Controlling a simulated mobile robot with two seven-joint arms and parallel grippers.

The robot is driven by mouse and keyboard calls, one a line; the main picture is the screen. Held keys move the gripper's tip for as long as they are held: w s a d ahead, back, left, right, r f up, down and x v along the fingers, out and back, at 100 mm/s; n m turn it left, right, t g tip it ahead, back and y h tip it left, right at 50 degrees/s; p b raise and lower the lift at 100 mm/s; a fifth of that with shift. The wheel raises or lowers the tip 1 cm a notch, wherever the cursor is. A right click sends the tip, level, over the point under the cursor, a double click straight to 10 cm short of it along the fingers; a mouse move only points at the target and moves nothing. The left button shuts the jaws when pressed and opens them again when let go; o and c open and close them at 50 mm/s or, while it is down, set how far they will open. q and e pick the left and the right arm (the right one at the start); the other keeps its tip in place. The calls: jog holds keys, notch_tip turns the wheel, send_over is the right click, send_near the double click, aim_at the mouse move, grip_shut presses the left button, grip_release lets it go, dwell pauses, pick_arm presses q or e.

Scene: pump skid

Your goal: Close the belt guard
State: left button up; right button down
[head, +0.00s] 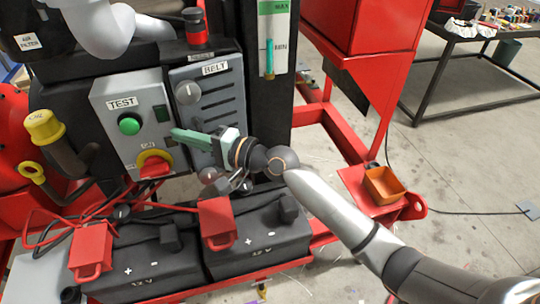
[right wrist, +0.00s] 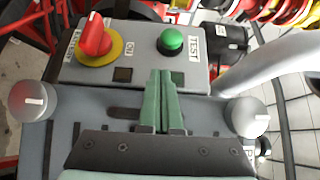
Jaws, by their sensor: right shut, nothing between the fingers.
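The belt guard (head: 225,92) is a grey slotted panel labelled BELT, right of the grey TEST box (head: 131,108) in the head view. A round grey knob (head: 187,93) is near its top. In the right wrist view, the guard (right wrist: 215,108) lies across the picture with a knob at each end. My right gripper (head: 176,134) is shut and empty, its green fingers in front of the guard and pointing toward the TEST box. In the wrist view the fingers (right wrist: 164,76) hide part of the guard. I cannot tell whether the guard is flush. My left gripper is not in view.
The TEST box carries a green button (head: 129,124) and a red rotary switch (head: 154,165) on yellow. Batteries (head: 255,236) with red clamps sit below. A red frame (head: 345,60) and an orange bin (head: 383,186) stand to the right. Open floor lies beyond.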

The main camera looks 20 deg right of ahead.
jog(key=shift+w+b, duration=0.45)
jog(key=shift+w, duration=0.8)
jog(key=shift+r, duration=0.1)
